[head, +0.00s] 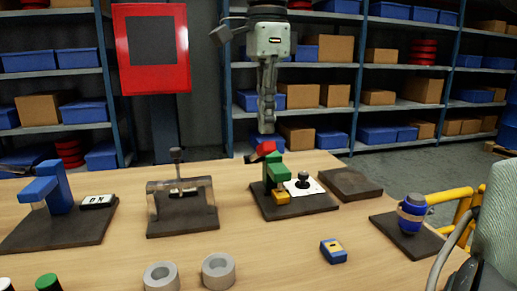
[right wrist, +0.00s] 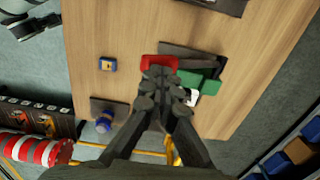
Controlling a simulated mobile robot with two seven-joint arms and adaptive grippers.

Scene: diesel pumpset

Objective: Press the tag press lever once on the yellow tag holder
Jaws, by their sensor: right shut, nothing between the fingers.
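The tag press stands on a dark base plate (head: 312,206) in the middle of the table. It has a green body (head: 274,172), a red lever (head: 264,148) at the top and a yellow tag holder (head: 281,197) low at the front. My right gripper (head: 266,128) points down, shut and empty, just above the red lever. In the right wrist view the fingertips (right wrist: 161,80) lie beside and partly over the red lever (right wrist: 158,62), with the green body (right wrist: 198,83) to their right. Whether they touch the lever I cannot tell. The tag holder is hidden there. My left gripper is not in view.
A clear fixture (head: 182,210) and a blue press (head: 48,190) stand to the left. A blue and yellow block (head: 333,250) lies in front, with a blue cylinder (head: 411,213) on a plate at right. Grey rings (head: 219,270) lie at the front edge. Shelves stand behind.

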